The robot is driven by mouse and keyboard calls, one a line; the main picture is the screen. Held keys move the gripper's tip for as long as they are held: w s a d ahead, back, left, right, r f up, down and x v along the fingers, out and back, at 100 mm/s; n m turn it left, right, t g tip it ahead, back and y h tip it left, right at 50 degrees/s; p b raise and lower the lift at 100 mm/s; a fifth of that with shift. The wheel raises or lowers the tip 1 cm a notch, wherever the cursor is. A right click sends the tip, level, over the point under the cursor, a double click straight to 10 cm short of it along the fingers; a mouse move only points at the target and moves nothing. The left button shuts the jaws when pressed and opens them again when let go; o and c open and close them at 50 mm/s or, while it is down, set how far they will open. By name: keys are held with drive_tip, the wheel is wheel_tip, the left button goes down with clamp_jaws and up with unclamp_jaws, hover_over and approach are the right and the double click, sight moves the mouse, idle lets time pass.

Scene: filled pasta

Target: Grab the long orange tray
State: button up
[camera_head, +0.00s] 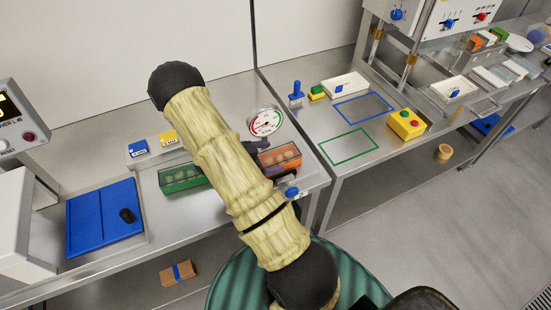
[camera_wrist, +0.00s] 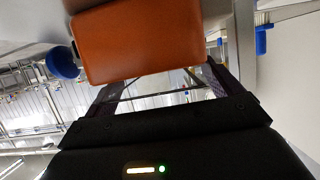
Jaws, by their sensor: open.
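The long orange tray (camera_head: 287,165) lies on the steel bench right of my arm in the head view, with pale round pieces inside. Its orange wall fills the upper middle of the wrist view (camera_wrist: 135,42). My gripper (camera_head: 264,158) is at the tray's left end, mostly hidden behind my arm in the head view. In the wrist view my gripper (camera_wrist: 160,82) is open, its dark fingers spread wide with the orange wall just ahead of their tips. I cannot tell how much of the tray lies between the fingers.
A green tray (camera_head: 182,178) with similar pieces stands left of my arm. A round dial (camera_head: 264,122) stands behind the orange tray, and a blue knob (camera_head: 292,191) is in front near the bench edge.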

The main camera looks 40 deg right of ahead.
sight(269, 158)
idle(0.3)
drive_tip(key=c, duration=1.3)
wheel_tip(269, 158, up, 18)
drive_tip(key=b, duration=0.1)
